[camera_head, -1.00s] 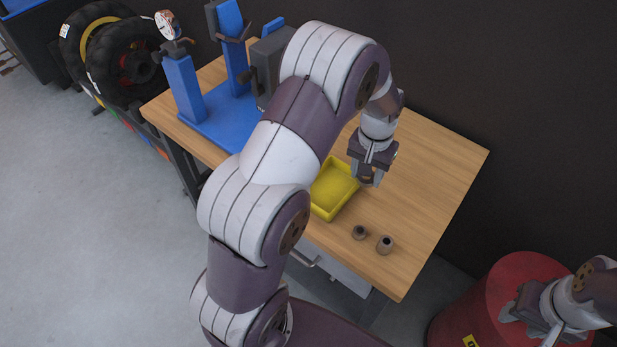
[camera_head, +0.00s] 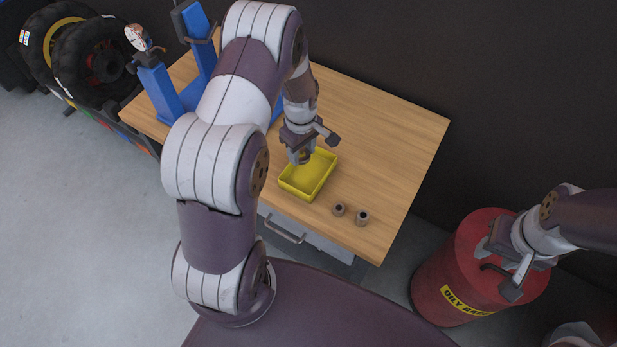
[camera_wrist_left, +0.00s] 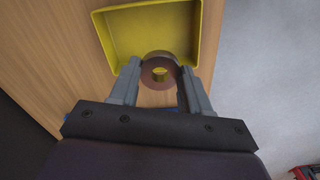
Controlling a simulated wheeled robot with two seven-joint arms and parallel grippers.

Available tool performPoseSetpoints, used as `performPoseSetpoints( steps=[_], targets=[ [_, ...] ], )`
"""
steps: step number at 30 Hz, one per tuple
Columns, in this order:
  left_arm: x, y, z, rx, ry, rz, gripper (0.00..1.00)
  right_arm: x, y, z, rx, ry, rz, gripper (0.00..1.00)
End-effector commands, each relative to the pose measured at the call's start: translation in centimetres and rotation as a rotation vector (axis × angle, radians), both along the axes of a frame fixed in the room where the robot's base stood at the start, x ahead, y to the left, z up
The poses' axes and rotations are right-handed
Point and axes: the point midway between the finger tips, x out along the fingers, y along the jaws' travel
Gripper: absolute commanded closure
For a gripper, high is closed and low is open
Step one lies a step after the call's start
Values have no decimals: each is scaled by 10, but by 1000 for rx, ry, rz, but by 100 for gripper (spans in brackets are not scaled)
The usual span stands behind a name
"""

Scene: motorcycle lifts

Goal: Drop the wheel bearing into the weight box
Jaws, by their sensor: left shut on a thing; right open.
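My left gripper (camera_head: 300,157) is shut on the wheel bearing, a brownish ring with a round hole (camera_wrist_left: 147,76) seen clearly between the fingers in the left wrist view. In the head view the bearing is mostly hidden by the fingers. The yellow open box (camera_head: 294,189), taken as the weight box, sits on the wooden table. It also shows in the left wrist view (camera_wrist_left: 112,32). The gripper is at the box's far left edge, and the bearing overlaps the box's rim in the wrist view. My right gripper (camera_head: 498,267) is open and empty over the red drum.
Two small cylindrical parts (camera_head: 339,210) (camera_head: 362,217) stand on the table (camera_head: 385,140) right of the box. A blue stand with a dial gauge (camera_head: 158,85) is at the back left. The red drum (camera_head: 455,275) stands beyond the table's right side.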

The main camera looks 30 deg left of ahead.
Motion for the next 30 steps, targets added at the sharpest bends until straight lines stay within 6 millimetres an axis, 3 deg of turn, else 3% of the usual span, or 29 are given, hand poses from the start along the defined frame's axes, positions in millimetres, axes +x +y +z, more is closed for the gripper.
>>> performPoseSetpoints(
  steps=[8,9,11,22,30],
  targets=[
    [0,0,-4,0,-1,-1,85,0,0,-4,0,-1,0,57],
    [0,0,-4,0,-1,-1,43,0,0,-4,0,-1,0,57],
    [0,0,-4,0,0,-1,24,0,0,-4,0,-1,0,57],
    [1,0,4,0,-2,-1,23,0,0,-4,0,-1,0,57],
    [1,0,73,0,-4,-1,23,0,0,-6,0,-1,0,57]
  ],
)
